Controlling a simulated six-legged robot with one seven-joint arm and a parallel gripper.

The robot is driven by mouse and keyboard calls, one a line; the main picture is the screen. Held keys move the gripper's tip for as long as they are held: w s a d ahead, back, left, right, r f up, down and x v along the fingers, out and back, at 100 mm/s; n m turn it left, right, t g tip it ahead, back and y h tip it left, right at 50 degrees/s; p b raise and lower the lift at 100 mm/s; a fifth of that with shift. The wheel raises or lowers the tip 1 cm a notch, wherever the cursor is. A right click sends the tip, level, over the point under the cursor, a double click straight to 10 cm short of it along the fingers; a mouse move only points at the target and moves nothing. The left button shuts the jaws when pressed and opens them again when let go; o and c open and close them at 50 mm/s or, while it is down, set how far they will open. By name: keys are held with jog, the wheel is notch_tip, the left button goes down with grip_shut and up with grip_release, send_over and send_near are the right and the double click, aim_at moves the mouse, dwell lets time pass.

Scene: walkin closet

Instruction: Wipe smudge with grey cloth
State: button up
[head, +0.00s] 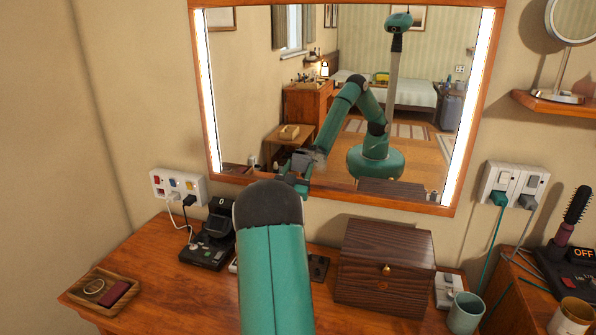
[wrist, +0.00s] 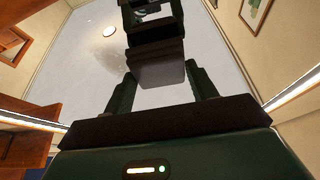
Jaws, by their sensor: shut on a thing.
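The wall mirror (head: 240,100) has a wooden frame and lit side strips. It fills much of the wrist view (wrist: 75,60). A faint pale smudge (wrist: 126,62) shows on the glass there, left of the held cloth. My gripper (wrist: 160,88) is shut on the dark grey cloth (wrist: 157,75), which sticks out between the fingers toward the mirror. The gripper's reflection is just above it. In the head view my forearm hides most of the gripper near the mirror's lower edge. I cannot tell whether the cloth touches the glass.
Below the mirror is a wooden dresser top (head: 150,250). A dark wooden box (head: 385,265), a black device (head: 208,245), a small tray (head: 104,291) and a cup (head: 465,313) stand on it. A wall shelf (head: 555,105) with a round mirror is at the right.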

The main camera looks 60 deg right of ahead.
jog(key=shift+w+d, duration=0.1)
jog(key=shift+d, duration=0.5)
jog(key=shift+s+d, duration=0.2)
jog(key=shift+s, duration=1.1)
jog(key=shift+s+d, duration=0.2)
jog(key=shift+s, duration=1.05)
jog(key=shift+s+d, duration=0.2)
jog(key=shift+s, duration=1.1)
jog(key=shift+w+a, duration=0.25)
jog(key=shift+w, duration=1)
jog(key=shift+w+a, duration=0.2)
jog(key=shift+w, duration=1.1)
jog(key=shift+w+a, duration=0.25)
jog(key=shift+w, duration=1)
jog(key=shift+d+r, duration=0.1)
jog(key=shift+r, duration=0.2)
jog(key=shift+s+d, duration=0.2)
jog(key=shift+s, duration=1.05)
jog(key=shift+s+d, duration=0.2)
jog(key=shift+s, duration=1.1)
jog(key=shift+s+d, duration=0.2)
jog(key=shift+s, duration=1.05)
jog(key=shift+w+a, duration=0.2)
jog(key=shift+w, duration=1.95)
jog(key=shift+w+a, duration=0.2)
jog(key=shift+w, duration=0.75)
jog(key=shift+w+a, duration=0.15)
jog(key=shift+w, duration=0.75)
jog(key=shift+s, duration=0.1)
